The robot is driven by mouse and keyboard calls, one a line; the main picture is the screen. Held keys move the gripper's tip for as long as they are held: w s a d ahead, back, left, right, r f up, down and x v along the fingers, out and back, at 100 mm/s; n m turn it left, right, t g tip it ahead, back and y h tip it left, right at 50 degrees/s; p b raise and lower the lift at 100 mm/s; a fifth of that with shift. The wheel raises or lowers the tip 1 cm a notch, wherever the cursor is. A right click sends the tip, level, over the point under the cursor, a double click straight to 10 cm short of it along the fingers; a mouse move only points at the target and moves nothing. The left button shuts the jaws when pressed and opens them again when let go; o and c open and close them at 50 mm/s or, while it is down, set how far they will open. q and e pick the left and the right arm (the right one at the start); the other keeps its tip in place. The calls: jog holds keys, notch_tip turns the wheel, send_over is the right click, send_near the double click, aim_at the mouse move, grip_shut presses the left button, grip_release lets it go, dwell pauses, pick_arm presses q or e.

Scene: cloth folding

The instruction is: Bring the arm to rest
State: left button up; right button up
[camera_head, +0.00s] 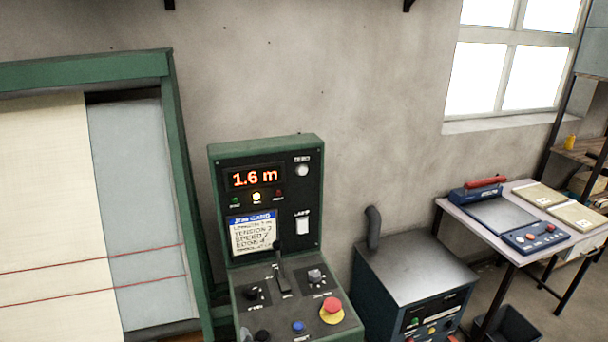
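Neither of my arms or grippers shows in the head view. A green control console (265,240) stands at the middle, with a red display (254,178) reading "1.6 m". Below the display are small lamps, the middle one lit yellowish. The sloped lower panel has an upright lever (281,268), knobs, a blue button (298,327) and a red stop button (332,308). At left, cream cloth (45,190) with two red lines hangs in a green frame (85,70).
A dark blue machine with a grey top (415,265) and a pipe stands right of the console. Farther right, a table (455,212) holds a blue device with a red handle (485,182) and flat pads. A dark bin (508,325) is below. A window is behind.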

pick_arm(q)
jog(key=s+a+f+n+g+h, duration=0.1)
jog(key=s+a+n+g, duration=0.2)
jog(key=s+n, duration=0.5)
jog(key=s+a+f+n+g+h, duration=0.25)
jog(key=s+n, duration=0.35)
jog(key=s, duration=0.4)
jog(key=s+a+f+n+g+h, duration=0.1)
jog(key=s+a+n+g, duration=0.25)
jog(key=s+n, duration=0.4)
notch_tip(320, 180, down, 35)
jog(key=s+g+b, duration=0.2)
jog(key=b, duration=0.3)
jog(key=s+a+f+b, duration=0.1)
jog(key=s+f+b, duration=0.1)
jog(key=s+f, duration=0.7)
jog(key=s+a+f+m+g+b, duration=0.1)
jog(key=s+f+b, duration=0.2)
jog(key=s+f, duration=0.7)
notch_tip(320, 180, down, 6)
jog(key=shift+s+a+f, duration=0.15)
jog(key=shift+a+f, duration=0.1)
jog(key=shift+a, duration=0.1)
pick_arm(e)
notch_tip(320, 180, down, 10)
jog(key=shift+s+d, duration=0.3)
jog(key=shift+s, duration=0.05)
